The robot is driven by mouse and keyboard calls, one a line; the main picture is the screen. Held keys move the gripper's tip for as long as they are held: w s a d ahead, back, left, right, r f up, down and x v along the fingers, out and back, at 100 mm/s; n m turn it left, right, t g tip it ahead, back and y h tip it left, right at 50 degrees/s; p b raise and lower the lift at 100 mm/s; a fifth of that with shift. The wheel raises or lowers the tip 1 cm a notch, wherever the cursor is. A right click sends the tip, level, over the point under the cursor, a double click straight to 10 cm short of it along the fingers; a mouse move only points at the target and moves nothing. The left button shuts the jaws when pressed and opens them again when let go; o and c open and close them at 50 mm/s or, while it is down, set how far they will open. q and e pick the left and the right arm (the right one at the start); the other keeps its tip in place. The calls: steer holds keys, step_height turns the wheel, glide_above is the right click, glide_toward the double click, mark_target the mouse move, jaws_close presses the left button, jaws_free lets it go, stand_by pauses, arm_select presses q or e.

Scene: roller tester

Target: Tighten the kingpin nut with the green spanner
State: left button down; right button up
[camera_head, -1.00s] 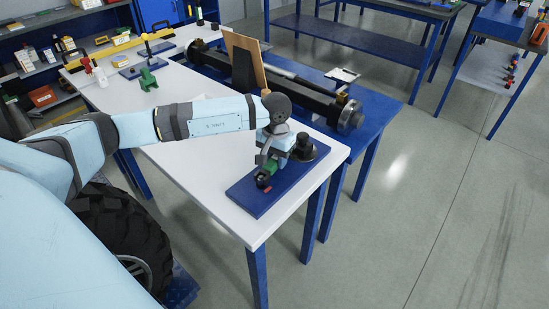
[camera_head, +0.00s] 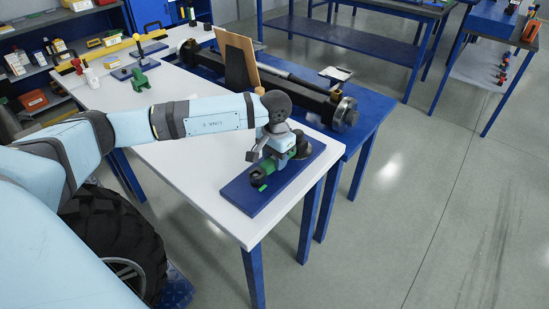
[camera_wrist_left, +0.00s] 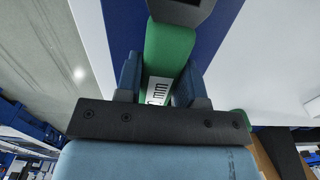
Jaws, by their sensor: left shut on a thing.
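My left gripper (camera_head: 274,158) is shut on the green spanner (camera_head: 267,166), low over the blue base plate (camera_head: 249,197) on the white table. In the left wrist view the spanner's green handle (camera_wrist_left: 167,58), with a white label ending in "mm", sits between the two fingers (camera_wrist_left: 160,85). The spanner's dark head (camera_wrist_left: 181,11) is at the top of that view. In the head view the dark end (camera_head: 257,179) is at the front of the plate, with a small green mark beside it. The kingpin nut is hidden or too small to tell apart there. My right gripper is not in view.
A dark cylinder (camera_head: 302,147) stands on the plate, partly behind my gripper. A blue bench (camera_head: 367,121) behind carries a long dark axle (camera_head: 310,100). The white table's middle is clear.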

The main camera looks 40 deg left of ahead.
arm_select(q)
steer(key=shift+d+m+b, duration=0.25)
steer(key=shift+m+b, duration=0.15)
steer(key=shift+m, duration=0.1)
steer(key=shift+a+n, duration=0.15)
steer(key=shift+n, duration=0.15)
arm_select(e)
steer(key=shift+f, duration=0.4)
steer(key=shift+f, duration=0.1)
